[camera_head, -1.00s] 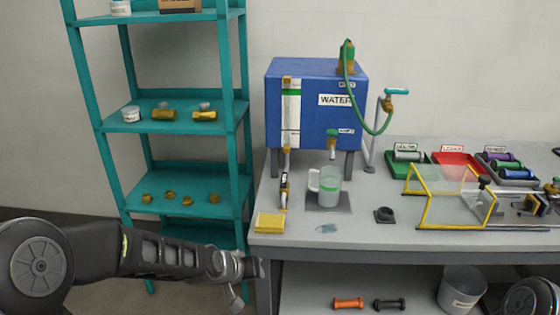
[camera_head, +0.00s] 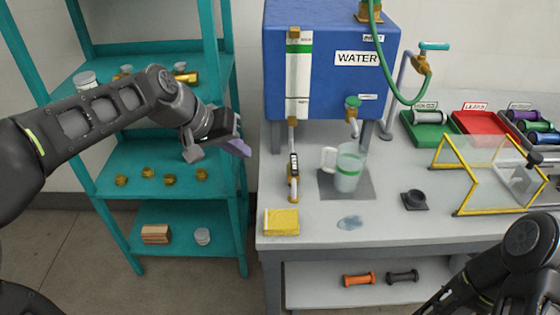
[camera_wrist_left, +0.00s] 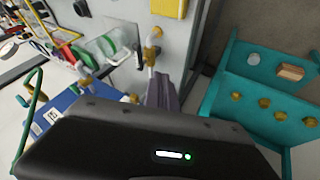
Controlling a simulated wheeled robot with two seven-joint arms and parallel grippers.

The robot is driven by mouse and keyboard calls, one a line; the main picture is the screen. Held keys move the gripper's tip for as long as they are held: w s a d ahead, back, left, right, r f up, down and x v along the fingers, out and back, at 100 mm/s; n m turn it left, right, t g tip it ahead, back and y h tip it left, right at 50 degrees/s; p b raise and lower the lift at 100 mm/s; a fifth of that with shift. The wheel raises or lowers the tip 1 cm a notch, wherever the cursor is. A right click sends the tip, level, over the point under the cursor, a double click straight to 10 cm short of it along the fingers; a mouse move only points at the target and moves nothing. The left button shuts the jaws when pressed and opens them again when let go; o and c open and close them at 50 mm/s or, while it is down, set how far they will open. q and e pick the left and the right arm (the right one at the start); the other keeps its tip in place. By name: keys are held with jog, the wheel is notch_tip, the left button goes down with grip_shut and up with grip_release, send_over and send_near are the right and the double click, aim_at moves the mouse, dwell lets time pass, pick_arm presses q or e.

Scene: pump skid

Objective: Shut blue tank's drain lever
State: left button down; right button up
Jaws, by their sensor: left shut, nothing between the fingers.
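The blue tank (camera_head: 335,85) marked WATER stands on the bench; its lower left edge also shows in the left wrist view (camera_wrist_left: 62,101). A pipe runs down from its sight gauge (camera_head: 299,75) to a small brass valve (camera_head: 293,183) with a dark, labelled lever (camera_head: 294,163) lying upright along the pipe. A brass fitting on the pipe shows in the left wrist view (camera_wrist_left: 151,52). My left gripper (camera_head: 240,146) is shut and empty, in the air left of the pipe and apart from it. Its fingers (camera_wrist_left: 163,90) also show in the wrist view.
A green-knobbed tap (camera_head: 353,105) sits above a clear jug (camera_head: 349,168) on a dark mat. A yellow sponge (camera_head: 281,222) lies at the bench's front left. A teal shelf (camera_head: 190,218) stands close behind my left arm. A yellow-framed clear guard (camera_head: 485,165) is at right.

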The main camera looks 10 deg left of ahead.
aim_at(294, 167)
pick_arm(q)
jog(key=shift+w+a+f, duration=0.1)
pick_arm(e)
jog(key=shift+w, duration=0.1)
pick_arm(q)
jog(key=shift+f, duration=0.1)
